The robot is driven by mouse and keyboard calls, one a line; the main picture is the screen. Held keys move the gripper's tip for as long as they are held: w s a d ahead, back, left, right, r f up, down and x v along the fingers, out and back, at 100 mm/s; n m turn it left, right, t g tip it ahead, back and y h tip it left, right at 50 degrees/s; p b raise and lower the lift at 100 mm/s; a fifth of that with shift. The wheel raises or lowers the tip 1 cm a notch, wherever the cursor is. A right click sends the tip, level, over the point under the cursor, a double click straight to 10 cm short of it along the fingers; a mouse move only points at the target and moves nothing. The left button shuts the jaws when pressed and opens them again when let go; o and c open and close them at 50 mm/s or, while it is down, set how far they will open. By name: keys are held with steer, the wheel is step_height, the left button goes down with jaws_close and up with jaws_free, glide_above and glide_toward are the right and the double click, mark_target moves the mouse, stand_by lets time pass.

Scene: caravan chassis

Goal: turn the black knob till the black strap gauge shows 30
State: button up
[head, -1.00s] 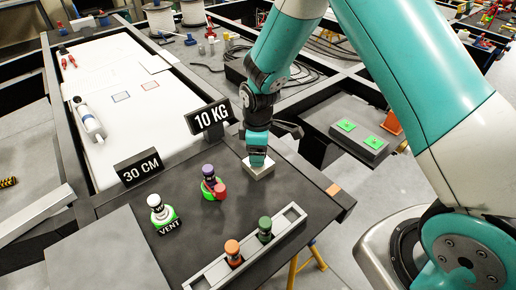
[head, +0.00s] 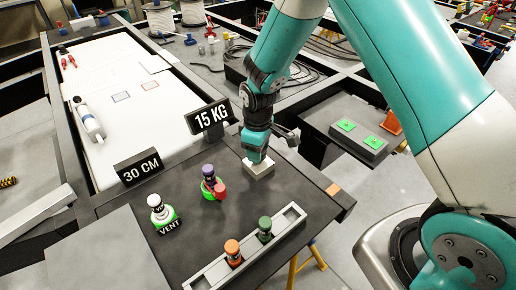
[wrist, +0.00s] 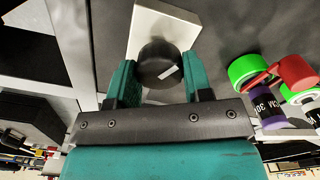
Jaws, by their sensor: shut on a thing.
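The black knob (wrist: 158,62) sits on a pale square base (wrist: 182,25) in the wrist view, with a white mark on its top pointing toward the lower left and upper right. My gripper (wrist: 160,78) is shut on the knob, one teal finger on each side. In the head view my gripper (head: 255,150) is over the pale base (head: 258,170) and hides the knob. A black sign (head: 208,117) behind it reads 15 KG. Another black sign (head: 138,167) to the left reads 30 CM. I cannot tell which is the strap gauge.
A grey rack (head: 202,275) holds an orange bottle (head: 233,252) and a green bottle (head: 265,229) in front.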

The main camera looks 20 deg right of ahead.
steer(key=m, duration=0.6)
steer(key=shift+w+r, duration=0.1)
steer(key=m, duration=0.6)
steer(key=shift+d, duration=0.1)
stand_by(0.5)
steer(key=o, duration=0.9)
step_height(320, 180, up, 17)
steer(key=shift+r+b, duration=0.2)
steer(key=shift+b, duration=0.2)
